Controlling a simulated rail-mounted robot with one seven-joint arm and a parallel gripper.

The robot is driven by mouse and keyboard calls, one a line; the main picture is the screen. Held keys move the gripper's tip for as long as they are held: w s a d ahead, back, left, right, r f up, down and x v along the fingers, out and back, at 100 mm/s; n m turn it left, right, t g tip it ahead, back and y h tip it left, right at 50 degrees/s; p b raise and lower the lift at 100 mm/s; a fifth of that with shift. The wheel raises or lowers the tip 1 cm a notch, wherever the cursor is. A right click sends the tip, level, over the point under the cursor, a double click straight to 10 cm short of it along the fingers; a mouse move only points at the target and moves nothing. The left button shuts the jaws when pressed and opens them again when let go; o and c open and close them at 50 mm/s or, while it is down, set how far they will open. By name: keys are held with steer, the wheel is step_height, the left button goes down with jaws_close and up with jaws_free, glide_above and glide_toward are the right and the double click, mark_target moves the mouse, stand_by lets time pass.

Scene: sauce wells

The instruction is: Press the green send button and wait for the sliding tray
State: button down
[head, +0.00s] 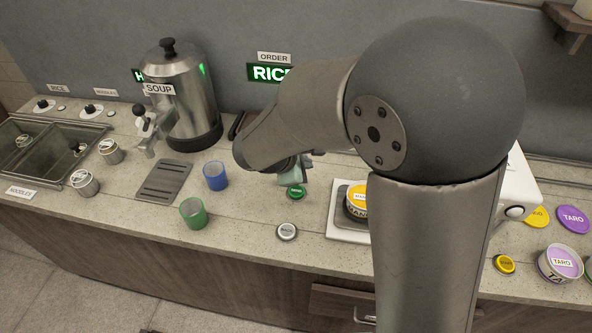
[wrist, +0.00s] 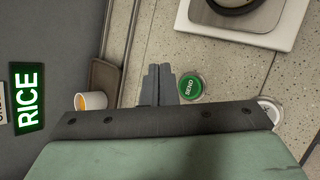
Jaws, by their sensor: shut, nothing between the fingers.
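The green send button (head: 296,192) sits on the counter; it also shows in the wrist view (wrist: 191,87), where its SEND label is readable. My gripper (wrist: 158,70) is shut and empty, with its fingertips beside the button, to its left in the wrist view. In the head view my gripper (head: 307,172) is partly hidden by my arm, just behind the button. I cannot tell whether it touches anything. A brown tray (wrist: 104,76) lies by the wall on a narrow track; a white cup with orange contents (wrist: 90,101) appears to stand on it.
A grey-lidded button (head: 287,231) is in front. Blue (head: 215,176) and green (head: 193,213) cups and a soup urn (head: 188,100) stand left. The order sign (head: 268,73) reads RICE.

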mark_target(294, 194)
steer(key=a, duration=0.1)
steer(key=w+a+n+t, duration=0.1)
steer(key=shift+w+a+f+n, duration=0.2)
steer(key=shift+a+n, duration=0.1)
steer(key=shift+a, duration=0.1)
steer(key=shift+f, duration=0.15)
step_height(294, 194, down, 8)
steer(key=b, duration=0.6)
steer(key=shift+f+b, duration=0.3)
steer(key=shift+b, duration=0.3)
steer(key=shift+f, duration=0.1)
stand_by(1.1)
steer(key=shift+f+b, duration=0.3)
steer(key=shift+b, duration=0.25)
